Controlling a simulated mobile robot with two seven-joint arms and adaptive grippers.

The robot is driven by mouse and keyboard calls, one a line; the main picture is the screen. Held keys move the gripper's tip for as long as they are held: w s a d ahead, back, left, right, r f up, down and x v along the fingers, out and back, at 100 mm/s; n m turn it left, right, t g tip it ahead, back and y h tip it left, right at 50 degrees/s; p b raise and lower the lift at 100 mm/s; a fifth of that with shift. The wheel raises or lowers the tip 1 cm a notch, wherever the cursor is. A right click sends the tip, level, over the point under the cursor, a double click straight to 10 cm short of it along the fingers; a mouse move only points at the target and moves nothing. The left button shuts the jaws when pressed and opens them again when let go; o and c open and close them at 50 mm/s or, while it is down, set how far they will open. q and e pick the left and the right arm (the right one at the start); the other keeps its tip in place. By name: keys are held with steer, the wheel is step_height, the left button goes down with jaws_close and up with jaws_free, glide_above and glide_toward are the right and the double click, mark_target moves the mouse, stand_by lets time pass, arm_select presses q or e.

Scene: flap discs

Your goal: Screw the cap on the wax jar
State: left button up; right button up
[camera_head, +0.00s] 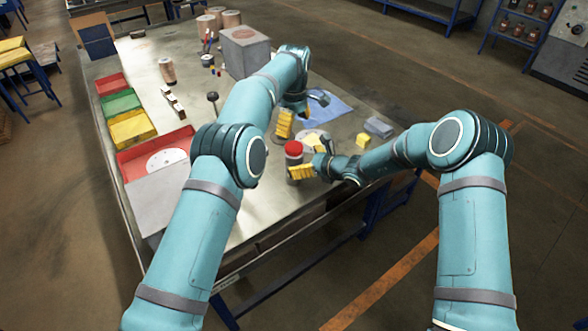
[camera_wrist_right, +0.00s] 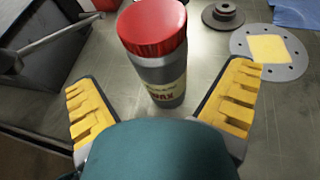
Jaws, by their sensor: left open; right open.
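The wax jar (camera_wrist_right: 160,77) stands upright on the table, a grey cylinder with a cream label. The red cap (camera_wrist_right: 152,25) sits on top of it; I cannot tell how tightly. In the head view the red cap (camera_head: 293,148) shows above the partly hidden jar (camera_head: 291,162). My right gripper (camera_head: 312,161) is open, low at the jar, with its yellow fingers (camera_wrist_right: 162,78) on either side and visible gaps between them and the jar. My left gripper (camera_head: 300,112) is open and empty, above the table beyond the jar, near a blue cloth.
A round plate with a yellow pad (camera_wrist_right: 268,47) and a dark disc (camera_wrist_right: 222,14) lie close to the jar. The blue cloth (camera_head: 335,108) is behind. A grey box (camera_head: 245,50) and coloured bins (camera_head: 120,102) stand farther off. A grey block (camera_head: 378,127) lies at right.

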mark_target(294, 146)
steer(key=shift+x, duration=1.8)
jaws_close()
arm_select(q)
steer(key=m, duration=0.3)
steer(key=shift+m, duration=0.4)
steer(key=m, duration=0.5)
steer(key=shift+f, duration=0.15)
steer(key=shift+f, duration=3.9)
